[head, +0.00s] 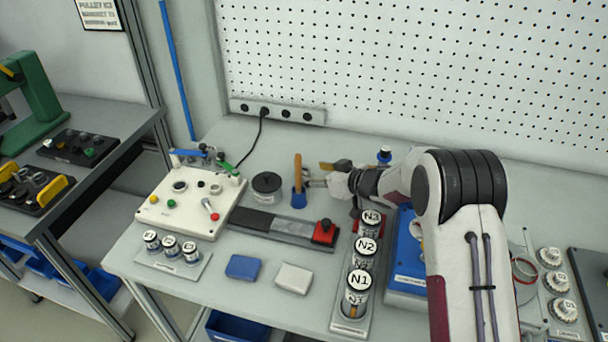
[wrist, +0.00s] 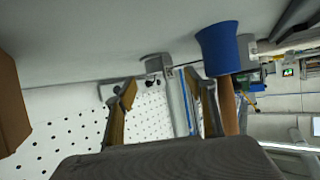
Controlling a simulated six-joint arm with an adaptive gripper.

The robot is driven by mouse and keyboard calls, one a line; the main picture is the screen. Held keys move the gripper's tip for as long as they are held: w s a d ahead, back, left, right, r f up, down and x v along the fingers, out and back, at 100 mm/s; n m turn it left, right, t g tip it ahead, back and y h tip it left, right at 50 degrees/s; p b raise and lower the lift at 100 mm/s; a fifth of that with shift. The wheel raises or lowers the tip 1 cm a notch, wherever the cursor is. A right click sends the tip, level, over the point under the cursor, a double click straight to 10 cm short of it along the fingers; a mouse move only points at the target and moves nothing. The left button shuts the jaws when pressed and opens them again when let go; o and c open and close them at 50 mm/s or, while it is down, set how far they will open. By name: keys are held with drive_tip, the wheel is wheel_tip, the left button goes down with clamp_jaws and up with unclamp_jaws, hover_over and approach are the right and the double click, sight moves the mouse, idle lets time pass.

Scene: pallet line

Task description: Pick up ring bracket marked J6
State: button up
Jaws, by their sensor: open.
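I cannot make out a marking J6 in either view, so I cannot tell which thing is the ring bracket. A round red-rimmed part (head: 524,269) lies at the right, partly behind my arm, with no readable marking.
Cylinders marked N1, N2 and N3 (head: 364,247) stand in a rack. A blue box (head: 405,262) is beside it, partly behind my arm. A white control box (head: 185,215), a black round tin (head: 267,187) and a red-ended strip (head: 280,229) are left. A pegboard (head: 420,70) stands behind.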

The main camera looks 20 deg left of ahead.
drive_tip(key=shift+x, duration=2.9)
drive_tip(key=c, duration=1.3)
